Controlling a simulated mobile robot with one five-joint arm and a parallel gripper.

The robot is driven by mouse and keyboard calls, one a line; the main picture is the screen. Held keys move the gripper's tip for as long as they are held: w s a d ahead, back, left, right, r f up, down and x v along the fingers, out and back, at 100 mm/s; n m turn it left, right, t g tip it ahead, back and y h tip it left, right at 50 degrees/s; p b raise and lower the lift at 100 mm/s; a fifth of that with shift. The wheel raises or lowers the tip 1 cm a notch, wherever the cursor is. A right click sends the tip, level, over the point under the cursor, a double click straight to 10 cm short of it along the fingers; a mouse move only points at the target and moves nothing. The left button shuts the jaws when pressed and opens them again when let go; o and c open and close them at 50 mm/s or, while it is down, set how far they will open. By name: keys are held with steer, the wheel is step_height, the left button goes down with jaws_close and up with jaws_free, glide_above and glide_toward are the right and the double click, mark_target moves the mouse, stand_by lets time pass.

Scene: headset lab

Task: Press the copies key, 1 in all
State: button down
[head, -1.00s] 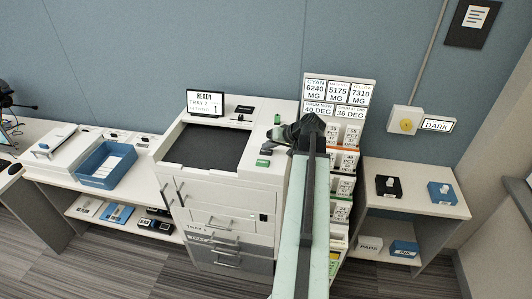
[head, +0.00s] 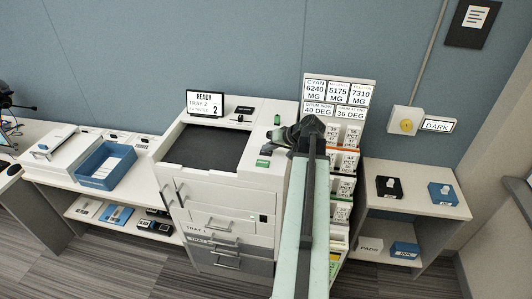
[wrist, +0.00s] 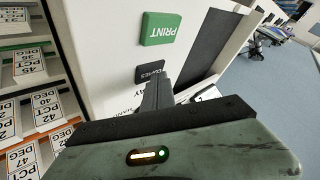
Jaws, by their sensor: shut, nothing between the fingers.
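The dark copies key (wrist: 149,73) shows in the wrist view on the printer's white top, its label upside down and partly covered by my fingers. My gripper (wrist: 157,88) is shut and empty, its fingertips right at this key; I cannot tell whether they touch it. In the head view my gripper (head: 277,134) is over the right side of the printer (head: 225,190). The printer's display (head: 205,103) reads READY, TRAY 2, with a large 2.
A rack of labelled slots (head: 345,160) stands close at the right of the printer, beside my arm. A blue tray (head: 103,165) is on the left counter. A side table (head: 415,203) with a black and a blue box stands at the right.

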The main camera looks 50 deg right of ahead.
mark_target(269, 153)
steer(key=shift+r, duration=0.1)
steer(key=shift+r+p, duration=0.75)
steer(key=shift+p, duration=0.05)
step_height(269, 153, up, 5)
steer(key=p, duration=0.5)
stand_by(0.5)
